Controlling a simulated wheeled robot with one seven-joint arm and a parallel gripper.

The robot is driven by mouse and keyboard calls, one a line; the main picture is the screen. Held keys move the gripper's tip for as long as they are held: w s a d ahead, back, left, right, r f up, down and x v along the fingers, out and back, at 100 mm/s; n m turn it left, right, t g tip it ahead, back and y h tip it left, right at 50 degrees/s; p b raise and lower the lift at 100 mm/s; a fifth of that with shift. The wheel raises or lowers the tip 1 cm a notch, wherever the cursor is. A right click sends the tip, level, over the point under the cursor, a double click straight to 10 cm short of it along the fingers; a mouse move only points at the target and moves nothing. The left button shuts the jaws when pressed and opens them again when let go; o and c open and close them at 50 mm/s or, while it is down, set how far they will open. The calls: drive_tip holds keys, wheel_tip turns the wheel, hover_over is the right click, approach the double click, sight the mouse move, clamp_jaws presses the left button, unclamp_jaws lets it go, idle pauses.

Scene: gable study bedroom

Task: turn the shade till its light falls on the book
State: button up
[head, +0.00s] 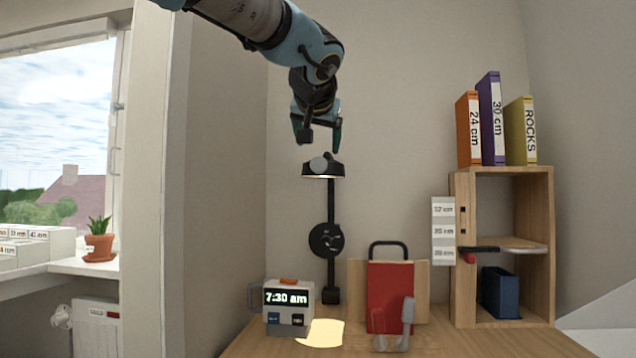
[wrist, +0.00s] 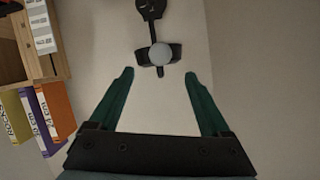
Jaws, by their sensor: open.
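The lamp's dark shade (head: 322,170) tops a black jointed wall arm (head: 331,205) and faces down, with a grey knob on it. The shade also shows in the wrist view (wrist: 174,52), just beyond my fingertips. My gripper (head: 321,135) is open and empty, pointing down a little above the shade; in the wrist view its fingers (wrist: 159,75) flank the line to the knob without touching. The lamp's bright patch (head: 322,333) lies on the desk. What looks like the red book (head: 390,285) stands upright right of the patch, apart from it.
A grey clock (head: 287,308) reading 7:30 am stands left of the patch. A grey two-pronged piece (head: 407,318) is in front of the red book. A wooden shelf (head: 460,290) with several binders stands at right. The wall around the shade is clear.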

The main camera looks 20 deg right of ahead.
sight(319, 162)
drive_tip(key=p+x, duration=0.1)
drive_tip(key=x, duration=0.9)
drive_tip(key=shift+w+f, duration=0.1)
drive_tip(key=shift+w, duration=0.2)
clamp_jaws()
